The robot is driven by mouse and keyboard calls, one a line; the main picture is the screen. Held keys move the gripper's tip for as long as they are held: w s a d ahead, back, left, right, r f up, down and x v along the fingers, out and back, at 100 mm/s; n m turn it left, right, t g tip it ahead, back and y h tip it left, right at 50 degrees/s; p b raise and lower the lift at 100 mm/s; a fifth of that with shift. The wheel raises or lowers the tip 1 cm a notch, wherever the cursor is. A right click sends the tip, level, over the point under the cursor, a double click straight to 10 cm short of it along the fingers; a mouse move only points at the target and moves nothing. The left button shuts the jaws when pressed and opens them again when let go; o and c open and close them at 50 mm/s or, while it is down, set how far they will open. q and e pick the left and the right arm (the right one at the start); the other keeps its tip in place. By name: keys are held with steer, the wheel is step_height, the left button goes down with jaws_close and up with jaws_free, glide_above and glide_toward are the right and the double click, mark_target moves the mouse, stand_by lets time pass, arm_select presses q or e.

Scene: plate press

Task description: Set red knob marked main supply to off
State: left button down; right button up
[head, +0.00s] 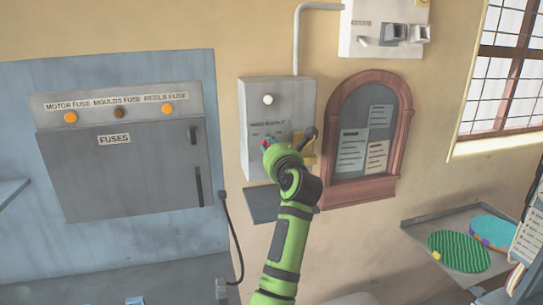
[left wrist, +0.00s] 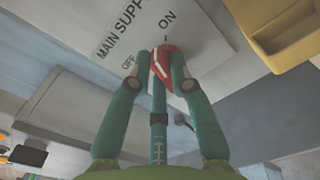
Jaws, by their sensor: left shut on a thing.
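The red knob (left wrist: 163,67) is between the two teal fingers of my left gripper (left wrist: 160,62) in the left wrist view, and the fingers are shut on it. A white line shows on the knob. I cannot tell surely which label it points to. The OFF label (left wrist: 128,64) is left of the knob and the ON label (left wrist: 167,20) is above it, by the words MAIN SUPPLY (left wrist: 120,30). In the head view the left gripper (head: 268,144) is at the grey supply box (head: 285,95) and hides most of the knob. My right gripper is out of view.
A yellow part with a dark lever (head: 306,142) is close to the right of the gripper. A wooden-framed notice board (head: 407,120) hangs further right. A grey fuse cabinet (head: 135,165) is at left. A tray (head: 410,222) with green and blue round things is at lower right.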

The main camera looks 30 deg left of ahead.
arm_select(q)
steer(key=shift+s+a+f+n+b, duration=0.1)
steer(key=shift+n+b, duration=2.1)
steer(key=shift+b, duration=0.15)
steer(key=shift+s+f+n+b, duration=0.1)
steer(key=shift+f+n+b, duration=0.05)
steer(key=shift+n+b, duration=2.15)
steer(key=shift+a+f+n+b, duration=0.1)
steer(key=shift+n+b, duration=2)
steer(key=shift+b, duration=0.3)
steer(key=c, duration=1.1)
jaws_free()
steer(key=shift+d, duration=0.1)
steer(key=v, duration=0.7)
steer(key=shift+s+d, duration=0.15)
